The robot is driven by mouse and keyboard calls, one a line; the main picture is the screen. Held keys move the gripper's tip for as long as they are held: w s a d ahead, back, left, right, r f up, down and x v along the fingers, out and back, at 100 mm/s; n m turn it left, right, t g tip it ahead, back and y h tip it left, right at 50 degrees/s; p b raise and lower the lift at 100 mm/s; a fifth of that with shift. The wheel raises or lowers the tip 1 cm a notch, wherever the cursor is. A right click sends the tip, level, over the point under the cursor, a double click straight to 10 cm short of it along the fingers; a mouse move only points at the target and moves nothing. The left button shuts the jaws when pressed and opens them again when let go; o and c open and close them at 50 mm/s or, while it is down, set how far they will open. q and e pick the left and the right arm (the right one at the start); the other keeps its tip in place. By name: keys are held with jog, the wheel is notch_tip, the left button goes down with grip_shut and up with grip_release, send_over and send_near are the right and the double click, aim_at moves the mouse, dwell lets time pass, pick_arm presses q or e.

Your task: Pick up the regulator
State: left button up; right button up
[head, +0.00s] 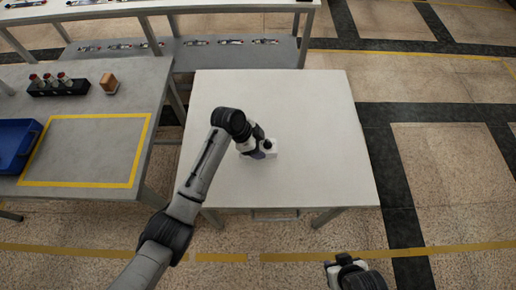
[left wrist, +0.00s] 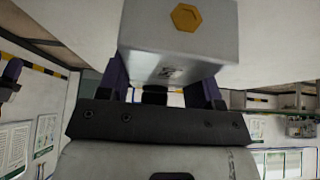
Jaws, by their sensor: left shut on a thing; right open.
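The regulator (left wrist: 190,48) looks like a pale box with a yellow hexagonal nut on one face and a small dark printed mark. It fills the top middle of the left wrist view, between the two dark purple fingers. My left gripper (head: 258,150) is shut on it over the white table (head: 315,120). In the head view only a small pale part of the regulator (head: 271,153) shows beside the gripper. I cannot tell whether it touches the table top. My right gripper (head: 345,263) is open and empty at the bottom edge, over the floor.
The rest of the white table is clear. At left, a grey bench (head: 130,90) carries a blue bin (head: 17,140), a black rack (head: 58,88) of several cylinders and a brown block (head: 109,83). A shelf (head: 240,58) with small parts stands behind.

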pick_arm(q)
jog(key=s+d+r+p, duration=0.2)
jog(key=s+d+r, duration=0.4)
jog(key=d, duration=0.4)
jog(key=shift+r+p, duration=0.25)
jog(key=shift+p, duration=0.05)
jog(key=shift+a+f, duration=0.1)
jog(key=shift+a, duration=0.05)
jog(key=shift+w+a+f+b, duration=0.25)
jog(key=shift+w+a+f, duration=0.25)
jog(key=shift+a+f, duration=0.35)
jog(key=shift+w+a+f+b, duration=0.25)
jog(key=shift+w+a+f, duration=0.3)
jog(key=shift+a+f, duration=0.3)
jog(key=shift+w+a+f+b, duration=0.25)
jog(key=shift+w+a+f, duration=0.25)
jog(key=shift+a+f, duration=0.35)
jog(key=shift+w+a+f+b, duration=0.4)
jog(key=shift+a+f, duration=0.2)
jog(key=shift+f, duration=0.15)
jog(key=shift+w+a+f+b, duration=0.35)
jog(key=shift+a+f+b, duration=0.05)
jog(key=shift+a+f, duration=0.3)
jog(key=shift+w+a+f+b, duration=0.4)
jog(key=shift+a+f, duration=0.15)
jog(key=shift+f, duration=0.2)
jog(key=shift+w+a+f+b, duration=0.3)
jog(key=shift+a+f, duration=0.1)
jog(key=shift+a, duration=0.05)
jog(key=shift+f, duration=0.25)
